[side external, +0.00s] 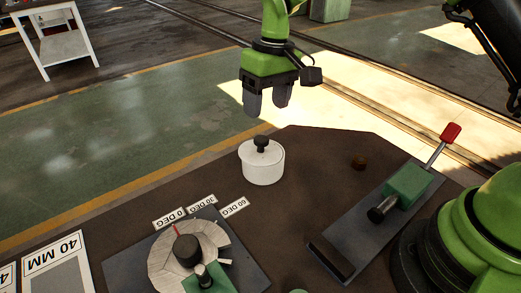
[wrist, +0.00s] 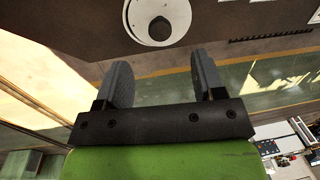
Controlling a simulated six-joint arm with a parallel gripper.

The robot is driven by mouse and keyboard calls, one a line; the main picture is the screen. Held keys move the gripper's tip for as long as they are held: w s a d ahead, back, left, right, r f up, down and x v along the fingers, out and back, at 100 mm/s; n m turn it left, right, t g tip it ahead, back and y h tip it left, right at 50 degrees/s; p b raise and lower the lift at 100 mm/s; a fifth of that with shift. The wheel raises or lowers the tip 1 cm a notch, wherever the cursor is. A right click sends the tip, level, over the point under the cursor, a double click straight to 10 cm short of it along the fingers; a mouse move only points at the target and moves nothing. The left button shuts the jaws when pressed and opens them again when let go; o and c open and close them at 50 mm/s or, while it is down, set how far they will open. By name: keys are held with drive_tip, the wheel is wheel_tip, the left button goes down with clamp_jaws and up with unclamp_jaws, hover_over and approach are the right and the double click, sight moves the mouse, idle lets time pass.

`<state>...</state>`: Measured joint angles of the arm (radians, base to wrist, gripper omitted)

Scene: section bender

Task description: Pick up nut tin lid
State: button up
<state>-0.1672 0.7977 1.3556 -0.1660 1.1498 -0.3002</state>
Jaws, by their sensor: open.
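The nut tin is a round white tin (side external: 263,170) near the far edge of the brown table. Its white lid (side external: 262,153) sits on top and has a dark knob (side external: 261,143). In the wrist view the lid (wrist: 180,20) shows from above at the top, with its knob (wrist: 160,28) facing the camera. My gripper (side external: 267,104) is above the tin, pointing down, apart from it. In the wrist view the two grey fingers of my gripper (wrist: 160,75) are spread wide with nothing between them. The lid lies beyond the fingertips in that view.
A dial fixture with angle labels (side external: 188,250) stands at the front of the table (side external: 310,165). A clamp with a green block (side external: 409,184) and red-handled lever (side external: 450,132) is at right.

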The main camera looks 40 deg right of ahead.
sight(263, 137)
drive_tip(key=f, duration=0.6)
drive_tip(key=a+f, duration=0.1)
drive_tip(key=f, duration=0.2)
drive_tip(key=shift+w+a+f, duration=0.1)
drive_tip(key=shift+w+f, duration=0.05)
drive_tip(key=c, duration=1.1)
wheel_tip(263, 137, up, 9)
drive_tip(key=shift+f, duration=0.15)
drive_tip(key=shift+d+f+h, duration=0.3)
drive_tip(key=shift+f+h, duration=0.4)
drive_tip(key=shift+f, duration=3.25)
